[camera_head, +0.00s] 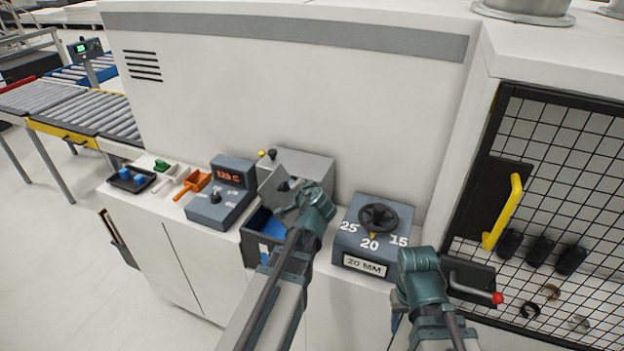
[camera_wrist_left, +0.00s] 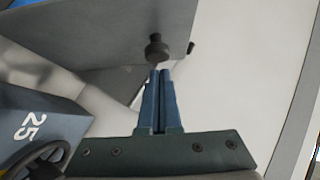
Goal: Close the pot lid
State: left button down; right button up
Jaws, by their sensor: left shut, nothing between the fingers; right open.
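The pot is a dark grey box (camera_head: 248,246) with a blue inside, open at the top. Its grey lid (camera_head: 312,165) appears raised behind the opening and carries a small dark knob (camera_head: 283,186). My left gripper (camera_head: 288,194) is at the lid, close to the knob, and its wrist hides part of the pot. In the left wrist view the fingers (camera_wrist_left: 160,76) are shut and empty, with their tips just short of the knob (camera_wrist_left: 157,47); contact cannot be told. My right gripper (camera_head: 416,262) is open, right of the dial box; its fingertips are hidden.
A dial box (camera_head: 367,259) with a black handwheel stands right of the pot. A control box (camera_head: 216,207) with a red display, orange and white scoops, and a black tray (camera_head: 131,187) are to the left. A mesh door (camera_head: 560,150) with a yellow handle (camera_head: 503,212) is at right.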

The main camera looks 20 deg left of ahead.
aim_at(270, 188)
pick_arm(q)
jog(key=a+f+h, duration=0.1)
jog(key=a, duration=0.1)
jog(key=a+f+n+h, duration=0.1)
jog(key=a, duration=0.2)
jog(key=a+f+n+h, duration=0.1)
jog(key=a, duration=0.2)
jog(key=shift+w+f+g+h, duration=0.15)
jog(key=shift+f+g+h, duration=0.15)
jog(key=shift+f+g, duration=0.1)
jog(key=a+f+n+h+b, duration=0.2)
jog(key=a+f+h+b, duration=0.2)
jog(key=a+f+b, duration=0.3)
notch_tip(270, 188, down, 3)
jog(key=shift+r+g, duration=0.1)
jog(key=shift+g, duration=0.2)
jog(key=shift+d, duration=0.1)
